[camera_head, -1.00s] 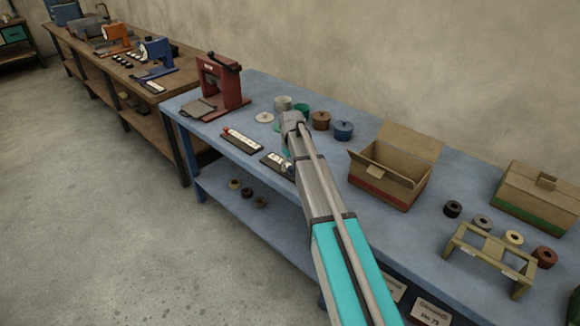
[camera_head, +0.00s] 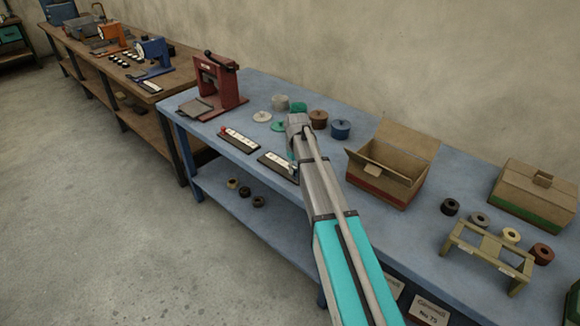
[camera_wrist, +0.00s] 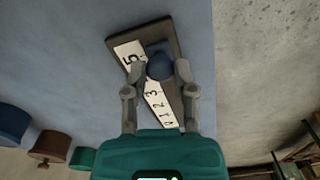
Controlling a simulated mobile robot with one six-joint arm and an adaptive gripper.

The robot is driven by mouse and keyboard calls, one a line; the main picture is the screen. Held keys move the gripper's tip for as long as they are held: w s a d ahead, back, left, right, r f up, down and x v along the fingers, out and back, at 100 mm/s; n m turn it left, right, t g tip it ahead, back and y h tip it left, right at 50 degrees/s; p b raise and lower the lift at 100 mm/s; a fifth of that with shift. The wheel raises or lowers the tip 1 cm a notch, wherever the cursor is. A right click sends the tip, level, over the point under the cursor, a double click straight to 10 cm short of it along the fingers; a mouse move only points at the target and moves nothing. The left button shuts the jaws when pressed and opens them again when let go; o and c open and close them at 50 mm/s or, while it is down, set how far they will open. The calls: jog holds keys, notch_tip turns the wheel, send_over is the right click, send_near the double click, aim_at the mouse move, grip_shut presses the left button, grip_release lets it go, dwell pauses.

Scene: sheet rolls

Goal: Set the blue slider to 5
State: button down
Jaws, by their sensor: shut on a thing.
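The blue slider's knob (camera_wrist: 159,66) is a round dark blue ball on a dark board (camera_wrist: 174,48) with a white number scale (camera_wrist: 155,98). My gripper (camera_wrist: 160,71) is shut on the knob, one finger on each side. The 5 shows beyond the knob, and 3, 2 and 1 show on the near side. The knob is between 3 and 5; the left finger covers the scale there. In the head view the blue slider's board (camera_head: 270,160) lies at the table's front edge, its right end partly hidden by my arm.
A second slider board with a red knob (camera_head: 239,140) lies to the left. A red press (camera_head: 220,85) stands behind it. Round lidded pots, including brown (camera_head: 318,120) and blue (camera_head: 341,129), stand behind my gripper. An open cardboard box (camera_head: 385,175) is to the right.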

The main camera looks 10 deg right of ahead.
jog(key=shift+s, duration=0.2)
jog(key=shift+c, duration=2.2)
grip_release()
jog(key=shift+d, duration=0.1)
jog(key=s+a+r+m+p, duration=0.1)
jog(key=s, duration=0.7)
jog(key=s+a+r+m+p, duration=0.1)
jog(key=s+r+p, duration=0.1)
jog(key=s, duration=0.7)
jog(key=s+a+r+m+p, duration=0.1)
jog(key=s+r+m+p, duration=0.1)
jog(key=s, duration=0.7)
jog(key=shift+s+r, duration=0.15)
